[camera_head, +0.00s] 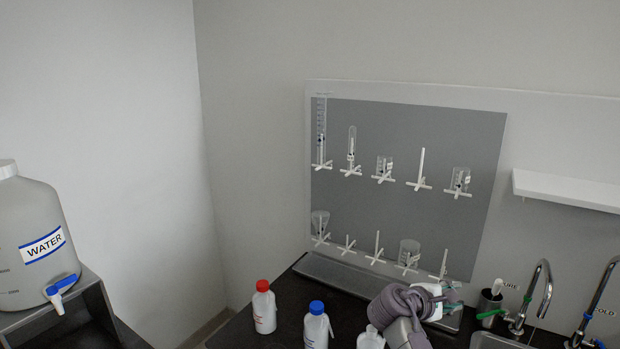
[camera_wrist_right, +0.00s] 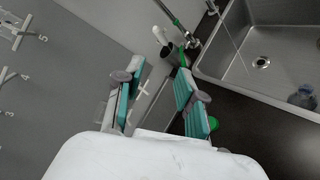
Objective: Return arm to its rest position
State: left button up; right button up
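My right gripper (camera_head: 446,294) is low in front of the pegboard's lower right corner in the head view, at the end of my grey arm. In the right wrist view the same gripper (camera_wrist_right: 160,95) has its two teal-padded fingers apart, with nothing held between them. A white peg of the board shows beyond the gap. My left gripper is not in view.
The grey pegboard (camera_head: 400,207) holds several pieces of glassware. Bottles with red (camera_head: 264,307) and blue (camera_head: 317,326) caps stand on the dark counter. A sink (camera_wrist_right: 265,60) and taps (camera_head: 541,290) are to the right. A water jug (camera_head: 35,240) stands at left.

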jog(key=s+a+f+m+g+y, duration=0.1)
jog(key=s+a+f+m+y, duration=0.15)
jog(key=s+f, duration=0.65)
jog(key=s+a+f+m+g+y, duration=0.15)
jog(key=s+f+y, duration=0.25)
jog(key=s+f, duration=0.45)
jog(key=s+a+r+m+y, duration=0.1)
jog(key=s+a+m+y, duration=0.25)
jog(key=s, duration=0.85)
jog(key=s+a+m+y, duration=0.2)
jog(key=s+a+y, duration=0.15)
jog(key=s, duration=0.85)
notch_tip(320, 180, down, 36)
jog(key=g+b, duration=0.2)
jog(key=b, duration=0.8)
pick_arm(q)
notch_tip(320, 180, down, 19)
jog(key=b, duration=0.8)
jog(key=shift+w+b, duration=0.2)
jog(key=shift+b, duration=0.2)
pick_arm(e)
jog(key=s+d+f, duration=0.1)
jog(key=s+f, duration=0.7)
jog(key=f, duration=0.4)
jog(key=s+d+f+g, duration=0.1)
jog(key=s+f, duration=0.8)
jog(key=f, duration=0.4)
jog(key=shift+s+d+f+h, duration=0.15)
jog(key=shift+s+h, duration=0.05)
jog(key=shift+h, duration=0.25)
